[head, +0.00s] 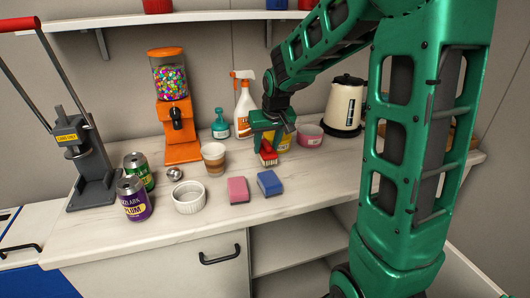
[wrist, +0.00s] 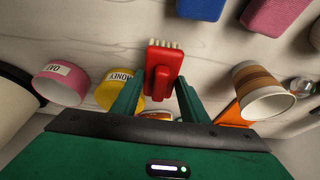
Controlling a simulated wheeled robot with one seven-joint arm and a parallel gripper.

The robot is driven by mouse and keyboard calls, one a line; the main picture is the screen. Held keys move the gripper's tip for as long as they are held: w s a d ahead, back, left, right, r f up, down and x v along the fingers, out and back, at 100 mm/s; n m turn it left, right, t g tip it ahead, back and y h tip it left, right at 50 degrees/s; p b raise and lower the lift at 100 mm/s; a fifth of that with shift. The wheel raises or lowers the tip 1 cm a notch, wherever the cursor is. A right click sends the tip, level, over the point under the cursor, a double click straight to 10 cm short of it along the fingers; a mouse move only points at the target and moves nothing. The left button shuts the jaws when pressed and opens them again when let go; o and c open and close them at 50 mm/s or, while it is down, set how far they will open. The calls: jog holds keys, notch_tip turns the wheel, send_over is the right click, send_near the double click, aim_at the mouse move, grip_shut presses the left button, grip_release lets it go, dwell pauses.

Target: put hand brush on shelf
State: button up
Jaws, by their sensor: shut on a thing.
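The hand brush (head: 268,154) is red with pale bristles. It is over the counter, behind the pink and blue sponges. In the wrist view the brush (wrist: 163,65) lies between the fingertips, with its bristles toward the top of the picture. My gripper (head: 267,141) is shut on it from above; its fingers also show in the wrist view (wrist: 160,86). I cannot tell whether the bristles touch the counter. A wall shelf (head: 115,20) runs along the top left. Open shelf boards (head: 285,243) show under the counter.
The orange candy dispenser (head: 172,105), spray bottle (head: 243,105) and paper cup (head: 214,158) stand left of the brush. Yellow and pink (head: 309,136) bowls and a cream kettle (head: 345,103) stand right. Pink (head: 238,190) and blue (head: 270,183) sponges lie in front. Cans stand at left.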

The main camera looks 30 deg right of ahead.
jog(key=shift+f, duration=1.25)
jog(key=o, duration=1.3)
jog(key=shift+f, duration=0.1)
jog(key=shift+c, duration=0.2)
